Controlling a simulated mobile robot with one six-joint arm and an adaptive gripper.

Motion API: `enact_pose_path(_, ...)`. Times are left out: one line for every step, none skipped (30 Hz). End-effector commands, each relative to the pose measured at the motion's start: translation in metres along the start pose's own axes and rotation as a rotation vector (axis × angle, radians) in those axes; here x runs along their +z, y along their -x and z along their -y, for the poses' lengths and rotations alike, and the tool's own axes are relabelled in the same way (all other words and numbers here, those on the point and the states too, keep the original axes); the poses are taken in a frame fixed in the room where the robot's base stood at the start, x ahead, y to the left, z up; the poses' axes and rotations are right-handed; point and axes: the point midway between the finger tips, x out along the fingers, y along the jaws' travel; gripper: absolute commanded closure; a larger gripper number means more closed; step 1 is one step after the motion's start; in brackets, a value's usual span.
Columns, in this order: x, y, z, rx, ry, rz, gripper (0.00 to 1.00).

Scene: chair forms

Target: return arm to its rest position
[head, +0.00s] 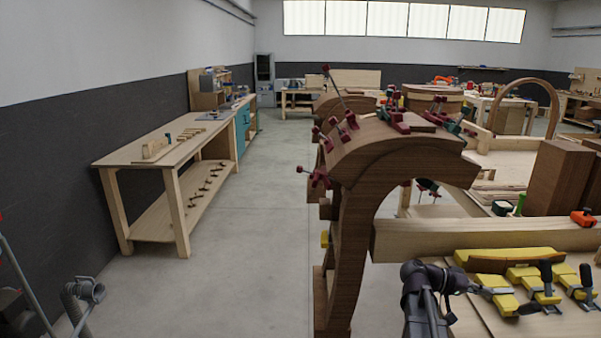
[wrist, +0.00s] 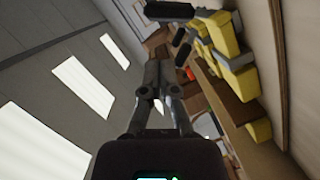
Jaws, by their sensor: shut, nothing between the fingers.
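My gripper (wrist: 153,75) shows in the middle of the wrist view, its two dark fingers drawn together with nothing between them. In the head view a dark jointed part that looks like the end of my arm (head: 426,295) stands at the bottom, right of centre. It appears in front of a workbench, just left of several yellow clamps (head: 498,293). The yellow clamps (wrist: 235,60) also show to the right of the fingers in the wrist view, tilted. I cannot tell the exact gap between them and my gripper.
A curved dark wooden form (head: 350,200) with red clamps rises just left of the arm. A pale beam (head: 480,238) lies behind the yellow clamps. A long workbench (head: 165,150) stands along the left wall. The concrete floor (head: 255,220) between is clear.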

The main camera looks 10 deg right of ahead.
Motion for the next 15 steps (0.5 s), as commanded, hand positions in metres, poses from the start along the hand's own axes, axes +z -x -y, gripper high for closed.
enact_pose_path(0.004, 0.004, 0.004, -0.026, 0.01, 0.005, 1.0)
enact_pose_path(0.006, 0.007, 0.007, -0.043, 0.017, 0.009, 1.0)
enact_pose_path(0.01, 0.011, 0.012, -0.072, 0.028, 0.015, 1.0)
enact_pose_path(0.013, 0.015, 0.016, -0.097, 0.038, 0.021, 1.0)
enact_pose_path(0.016, 0.019, 0.021, -0.124, 0.049, 0.027, 1.0)
enact_pose_path(0.021, 0.024, 0.027, -0.163, 0.065, 0.036, 1.0)
enact_pose_path(0.025, 0.029, 0.032, -0.195, 0.077, 0.042, 1.0)
enact_pose_path(0.029, 0.035, 0.037, -0.229, 0.092, 0.048, 1.0)
enact_pose_path(0.035, 0.043, 0.045, -0.275, 0.112, 0.056, 1.0)
enact_pose_path(0.04, 0.049, 0.05, -0.312, 0.127, 0.063, 1.0)
enact_pose_path(0.045, 0.056, 0.056, -0.349, 0.144, 0.069, 1.0)
enact_pose_path(0.051, 0.066, 0.063, -0.398, 0.165, 0.076, 1.0)
enact_pose_path(0.056, 0.073, 0.069, -0.435, 0.183, 0.081, 1.0)
enact_pose_path(0.061, 0.08, 0.074, -0.473, 0.199, 0.086, 1.0)
enact_pose_path(0.068, 0.09, 0.08, -0.523, 0.223, 0.091, 1.0)
